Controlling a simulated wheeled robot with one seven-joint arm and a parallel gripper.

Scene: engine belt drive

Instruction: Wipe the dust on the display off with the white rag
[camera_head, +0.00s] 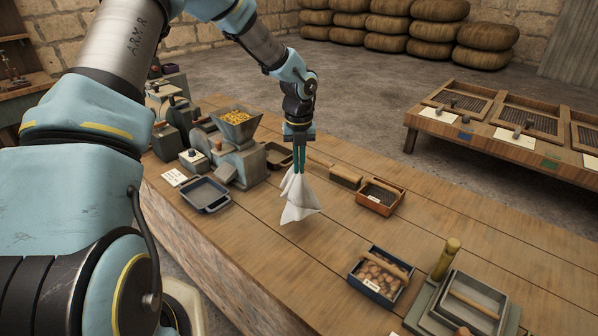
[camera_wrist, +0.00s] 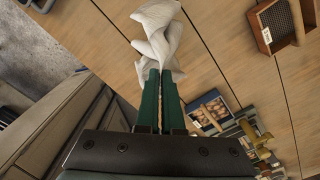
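My gripper (camera_head: 299,160) is shut on the white rag (camera_head: 299,199), which hangs limp from its fingertips. The rag appears to hang above the wooden table, left of the middle in the head view. In the wrist view, the two green fingers of my gripper (camera_wrist: 160,78) are close together with the rag (camera_wrist: 158,36) bunched at their tips. I cannot make out a display or any dust in either view.
On the wooden table (camera_head: 330,258) are a grinder with a yellow-filled hopper (camera_head: 237,124), an empty grey tray (camera_head: 205,194), a brown box (camera_head: 380,196), a blue-grey box (camera_head: 381,275) and a press-like device (camera_head: 464,300). Bare tabletop surrounds the rag's front and right.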

